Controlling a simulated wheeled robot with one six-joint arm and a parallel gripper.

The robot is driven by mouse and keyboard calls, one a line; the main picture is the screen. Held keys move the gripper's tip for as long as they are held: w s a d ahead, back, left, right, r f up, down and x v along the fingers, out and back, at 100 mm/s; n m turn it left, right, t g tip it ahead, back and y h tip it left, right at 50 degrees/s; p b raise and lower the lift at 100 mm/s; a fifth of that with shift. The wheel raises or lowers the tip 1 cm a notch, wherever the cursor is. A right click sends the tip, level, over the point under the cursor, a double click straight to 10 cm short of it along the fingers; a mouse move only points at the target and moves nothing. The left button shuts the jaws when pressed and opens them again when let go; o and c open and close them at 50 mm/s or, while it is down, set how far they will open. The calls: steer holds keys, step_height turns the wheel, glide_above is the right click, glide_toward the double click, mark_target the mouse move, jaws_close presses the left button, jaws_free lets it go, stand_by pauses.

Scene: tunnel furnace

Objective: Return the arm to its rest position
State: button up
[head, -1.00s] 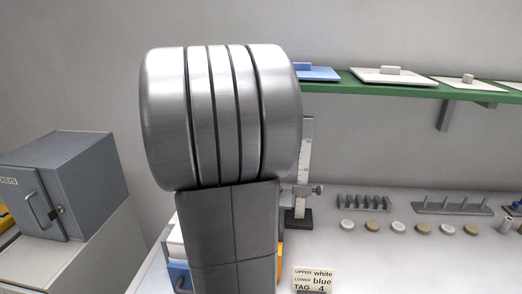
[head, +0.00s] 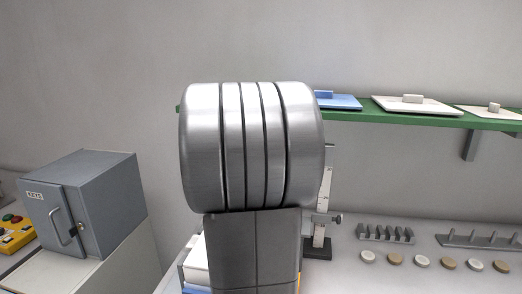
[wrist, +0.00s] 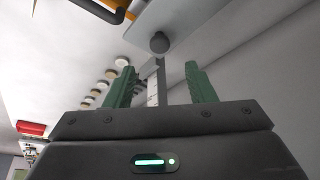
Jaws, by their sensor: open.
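My arm, a grey column with a ribbed metal joint, stands in the middle of the head view and hides part of the bench behind it. My gripper (wrist: 162,88) shows in the wrist view with its two green fingers apart and nothing between them. Beyond the fingers stands a height gauge with a pale scale (wrist: 152,88), apart from them as far as I can tell. The gauge (head: 323,205) also shows in the head view, just right of my arm.
A green shelf (head: 370,117) holds a blue lid (head: 338,101) and pale lids. Small racks (head: 385,233) and several discs (head: 421,261) lie on the bench at right. White and blue blocks sit behind my arm.

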steer(key=x, duration=0.8)
steer(key=shift+w+d+f, duration=0.1)
steer(key=shift+r+p, duration=0.25)
steer(key=shift+p, duration=0.1)
steer(key=shift+r, duration=0.1)
steer(key=shift+f+b, duration=0.35)
steer(key=shift+f, duration=0.1)
steer(key=v, duration=1.4)
steer(key=x, duration=1.4)
steer(key=shift+f, duration=0.1)
steer(key=w+d+r+p+v, duration=0.1)
steer(key=p+v, duration=0.6)
steer(key=v, duration=0.9)
steer(key=w+d+r+p+v, duration=0.1)
steer(key=d+p+v, duration=0.3)
steer(key=v, duration=1.2)
steer(key=w+p, duration=0.1)
steer(key=p, duration=0.1)
steer(key=shift+w+d+r+p, duration=0.2)
steer(key=shift+w+r+p, duration=0.1)
steer(key=shift+p, duration=0.1)
